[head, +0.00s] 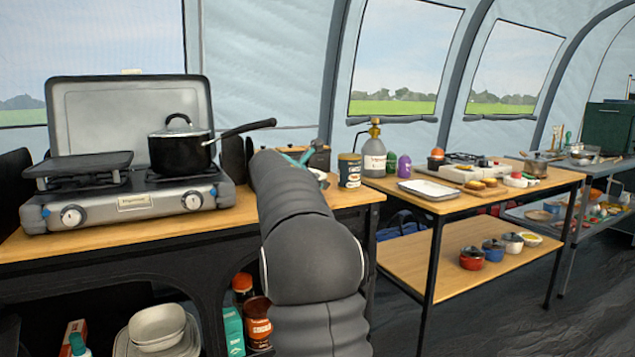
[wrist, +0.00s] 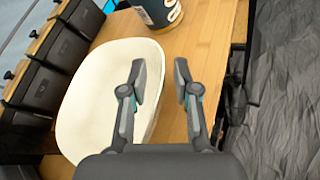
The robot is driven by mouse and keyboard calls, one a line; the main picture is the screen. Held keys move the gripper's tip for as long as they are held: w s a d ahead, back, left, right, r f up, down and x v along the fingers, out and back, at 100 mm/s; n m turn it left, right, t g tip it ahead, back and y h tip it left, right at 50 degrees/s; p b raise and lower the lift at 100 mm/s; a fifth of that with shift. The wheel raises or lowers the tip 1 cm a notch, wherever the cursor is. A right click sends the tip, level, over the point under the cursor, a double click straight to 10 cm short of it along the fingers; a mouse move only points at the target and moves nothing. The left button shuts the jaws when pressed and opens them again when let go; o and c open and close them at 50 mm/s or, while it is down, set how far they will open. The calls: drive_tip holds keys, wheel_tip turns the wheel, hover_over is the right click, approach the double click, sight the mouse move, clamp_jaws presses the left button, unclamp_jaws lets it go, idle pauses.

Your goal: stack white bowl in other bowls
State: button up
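A white bowl (wrist: 88,95) with rounded corners sits on the wooden tabletop in the wrist view. In the head view my arm hides most of it. My gripper (wrist: 160,80) is open and empty at the bowl's right rim. Its left finger is over the inside of the bowl, and its right finger is over the wood outside it. I cannot tell its height above the rim. Other pale bowls (head: 157,324) are stacked on the shelf under the stove table, at the lower left of the head view.
A dark labelled can (wrist: 158,12) stands just beyond the bowl, and dark containers (wrist: 58,52) line its left side. A camping stove (head: 130,196) with a black pot (head: 180,150) is left of my arm. A teal box (head: 232,330) and jars are right of the stacked bowls.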

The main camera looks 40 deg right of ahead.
drive_tip(key=shift+f, duration=0.1)
drive_tip(key=w+b+v, duration=0.1)
drive_tip(key=v, duration=1.3)
drive_tip(key=shift+a, duration=0.1)
